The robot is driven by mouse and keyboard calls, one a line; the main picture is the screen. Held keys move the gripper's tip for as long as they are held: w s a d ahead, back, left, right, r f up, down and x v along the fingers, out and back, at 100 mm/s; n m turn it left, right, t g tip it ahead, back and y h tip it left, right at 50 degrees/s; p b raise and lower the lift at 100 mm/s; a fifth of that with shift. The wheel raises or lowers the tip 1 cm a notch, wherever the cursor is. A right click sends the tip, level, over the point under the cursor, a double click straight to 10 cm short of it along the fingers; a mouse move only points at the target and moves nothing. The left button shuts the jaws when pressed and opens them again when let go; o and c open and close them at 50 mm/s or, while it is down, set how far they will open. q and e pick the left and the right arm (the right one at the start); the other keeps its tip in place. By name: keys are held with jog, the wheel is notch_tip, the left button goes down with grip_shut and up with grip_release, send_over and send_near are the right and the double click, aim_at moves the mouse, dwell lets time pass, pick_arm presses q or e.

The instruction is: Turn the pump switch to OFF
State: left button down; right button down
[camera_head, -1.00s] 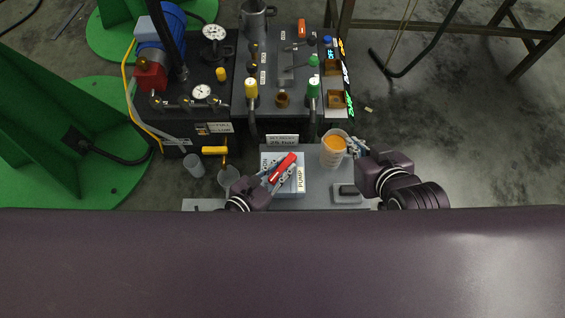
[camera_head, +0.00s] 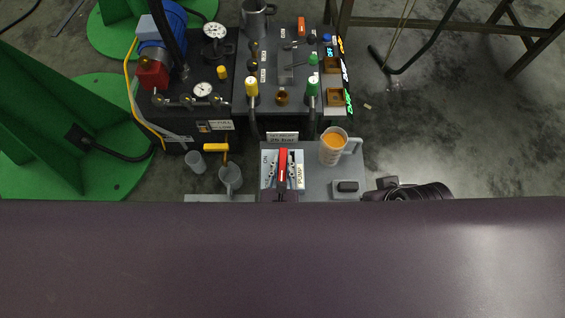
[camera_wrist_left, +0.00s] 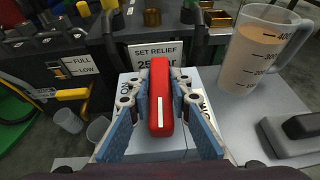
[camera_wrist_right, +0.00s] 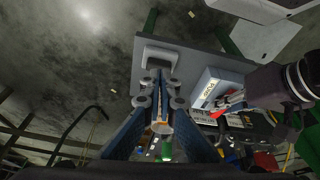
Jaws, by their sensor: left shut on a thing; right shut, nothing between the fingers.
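The pump switch (camera_head: 283,164) is a red lever with a white line on a light box (camera_head: 298,157) marked PUMP. The lever points straight away from me. ON is readable on the box's left side in the head view; the right-hand mark is partly covered. My left gripper (camera_wrist_left: 161,100) is shut on the red lever, one finger on each side, in the left wrist view. My right gripper (camera_wrist_right: 160,88) is shut and empty, its fingertips together in the right wrist view. In the head view its fingers are hidden.
A measuring jug (camera_head: 333,149) of orange liquid stands right of the box on the grey plate (camera_head: 318,182). A small block with a dark top (camera_head: 347,187) sits in front of it. A valve panel (camera_head: 268,98) lies behind.

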pick_arm(q)
jog(key=shift+w+r+n+y, duration=0.1)
jog(key=shift+n+y, duration=0.4)
jog(key=shift+y, duration=0.1)
pick_arm(e)
jog(key=shift+w+a+r+t, duration=0.15)
jog(key=shift+w+t, duration=0.15)
jog(key=shift+w, duration=0.45)
pick_arm(q)
jog(key=c, duration=1.9)
grip_release()
jog(key=shift+o, duration=0.7)
pick_arm(e)
jog(key=shift+w, duration=0.15)
jog(key=shift+a, duration=0.15)
pick_arm(q)
jog(key=v, duration=1.2)
jog(key=shift+a, duration=0.1)
